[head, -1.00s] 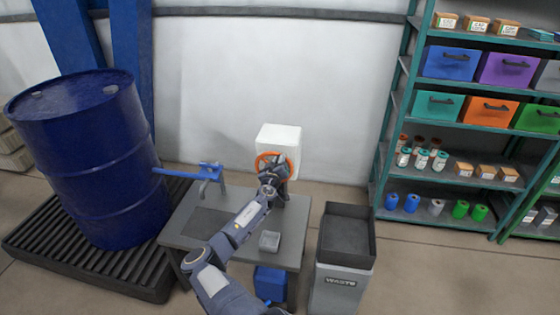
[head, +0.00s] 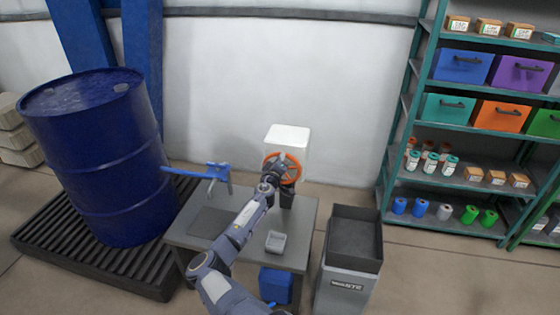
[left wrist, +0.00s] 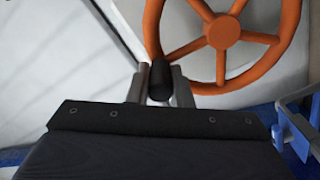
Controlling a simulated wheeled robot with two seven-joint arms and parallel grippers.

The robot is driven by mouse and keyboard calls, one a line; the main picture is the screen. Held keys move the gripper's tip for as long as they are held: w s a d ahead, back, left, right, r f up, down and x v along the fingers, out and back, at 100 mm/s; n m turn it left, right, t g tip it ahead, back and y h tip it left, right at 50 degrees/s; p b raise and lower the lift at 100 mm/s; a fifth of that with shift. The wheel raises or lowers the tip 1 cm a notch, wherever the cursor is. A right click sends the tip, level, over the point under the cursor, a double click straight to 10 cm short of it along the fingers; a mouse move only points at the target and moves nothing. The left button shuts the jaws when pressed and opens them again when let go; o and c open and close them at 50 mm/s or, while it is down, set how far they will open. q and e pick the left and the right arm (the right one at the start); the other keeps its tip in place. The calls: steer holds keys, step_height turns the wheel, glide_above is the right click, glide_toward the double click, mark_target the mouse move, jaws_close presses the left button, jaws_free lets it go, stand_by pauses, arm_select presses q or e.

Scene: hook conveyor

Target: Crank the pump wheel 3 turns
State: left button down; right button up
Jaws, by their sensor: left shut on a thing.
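The orange spoked pump wheel (head: 283,168) stands upright on the front of a white box-shaped pump housing (head: 288,138) at the back of the grey table. It fills the top of the left wrist view (left wrist: 223,35). My left gripper (head: 268,184) is at the wheel's lower left in the head view. In the left wrist view, my left gripper (left wrist: 160,85) is shut on the wheel's dark crank handle (left wrist: 160,77), with a finger on each side of it. My right gripper is not in view.
The grey table (head: 205,222) also holds a small grey tray (head: 276,242) and a blue spout (head: 215,172). A blue drum (head: 100,150) stands on a black slatted pallet at left. A grey waste bin (head: 350,250) stands right of the table, with shelves beyond.

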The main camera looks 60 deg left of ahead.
arm_select(q)
steer(key=shift+s+f, duration=0.1)
steer(key=shift+f, duration=0.15)
steer(key=c, duration=1.4)
jaws_free()
steer(key=shift+s+r, duration=0.1)
steer(key=shift+o, duration=0.5)
steer(key=shift+r, duration=0.1)
steer(key=v, duration=0.7)
steer(key=shift+s+d, duration=0.15)
steer(key=shift+d, duration=0.2)
